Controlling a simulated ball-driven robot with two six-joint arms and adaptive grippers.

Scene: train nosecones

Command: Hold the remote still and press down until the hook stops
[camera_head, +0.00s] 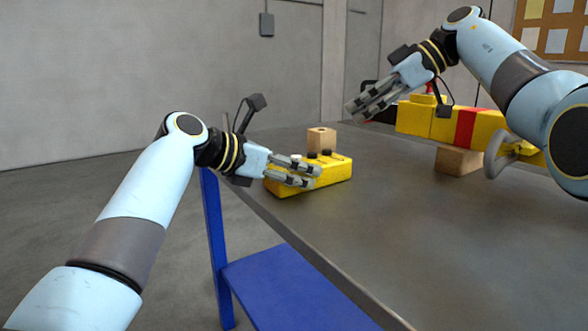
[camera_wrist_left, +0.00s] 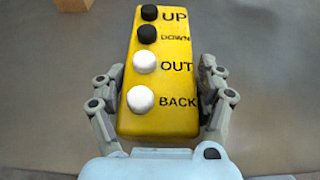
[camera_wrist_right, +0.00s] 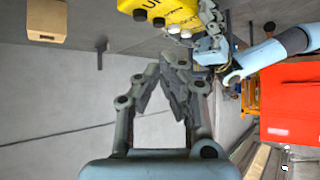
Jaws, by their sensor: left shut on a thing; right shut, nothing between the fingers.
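The yellow remote (camera_head: 338,173) rests on the table near its left edge. In the left wrist view it (camera_wrist_left: 160,87) has black UP and DOWN buttons and white OUT and BACK buttons; the DOWN button (camera_wrist_left: 147,34) is uncovered. My left gripper (camera_head: 318,177) is shut on the remote, one finger along each long side. My right gripper (camera_head: 350,110) is shut and empty, raised above the table behind the remote. In the right wrist view its fingertips (camera_wrist_right: 177,58) meet below the remote (camera_wrist_right: 165,12). I cannot clearly make out the hook.
A wooden block (camera_head: 321,140) stands just behind the remote. A yellow beam with a red band (camera_head: 466,127) sits over another wooden block (camera_head: 459,160) at the right. A grey curved piece (camera_head: 492,158) is beside it. The table's (camera_head: 400,240) front middle is clear.

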